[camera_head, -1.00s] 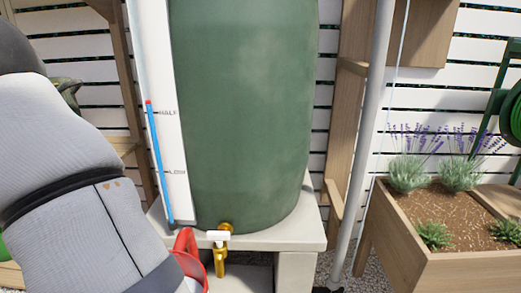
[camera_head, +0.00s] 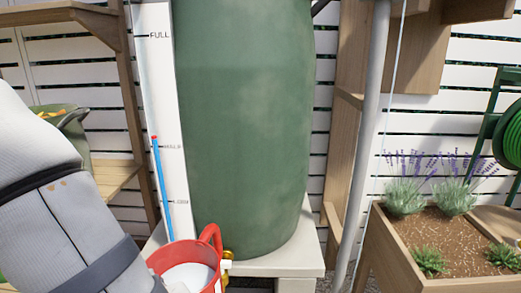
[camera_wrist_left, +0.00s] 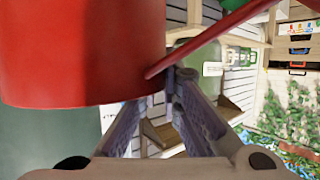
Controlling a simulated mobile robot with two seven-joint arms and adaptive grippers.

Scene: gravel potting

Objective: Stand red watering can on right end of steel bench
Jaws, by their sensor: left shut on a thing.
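The red watering can (camera_head: 158,262) is at the bottom of the head view, in front of the green barrel and its stand. Its round opening faces up and looks pale inside; a red handle loop rises at its right. In the left wrist view the red can body (camera_wrist_left: 85,50) fills the upper left, and a thin red bar (camera_wrist_left: 215,40) slants up to the right from it. My left gripper (camera_wrist_left: 175,82) is shut on the can near the low end of that bar. My forearm hides the gripper in the head view. I cannot make out the steel bench. My right gripper is not in view.
The green barrel (camera_head: 245,120) stands on a pale stand (camera_head: 290,262), with a level gauge (camera_head: 160,130) beside it. Wooden shelves (camera_head: 75,14) stand at left.

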